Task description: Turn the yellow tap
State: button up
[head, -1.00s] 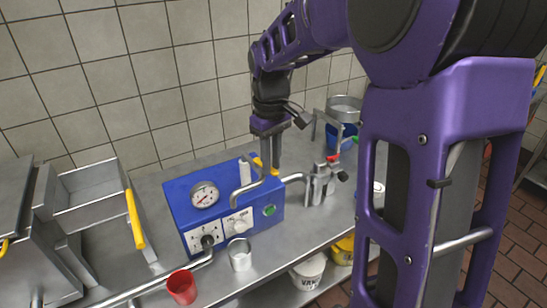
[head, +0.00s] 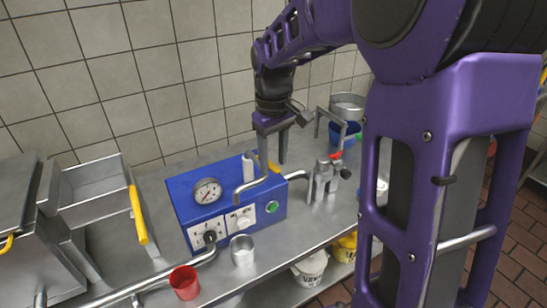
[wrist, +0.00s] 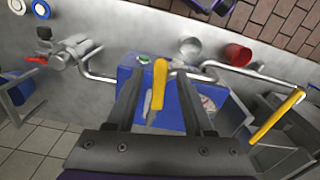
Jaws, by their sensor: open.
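The yellow tap handle (wrist: 158,85) is on top of the blue machine (wrist: 132,78). In the wrist view it lies lengthwise between the two fingers of my gripper (wrist: 160,74), with gaps at both sides. In the head view my gripper (head: 272,155) points down over the back right of the blue machine (head: 185,196). Its fingers are apart and hold nothing. Only a small part of the yellow handle (head: 273,167) shows there, behind the fingers. I cannot tell whether a finger touches it.
A bent metal pipe (head: 255,184) rises close in front of my gripper. A metal valve assembly (head: 325,178) stands to the right. A red cup (head: 185,284) and a metal cup (head: 243,251) stand in front.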

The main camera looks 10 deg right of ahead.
aim_at(273, 166)
notch_tip(273, 166, up, 17)
jog(key=p, duration=0.1)
jog(key=shift+r+p, duration=0.2)
jog(key=shift+p, duration=0.1)
dwell(0.4)
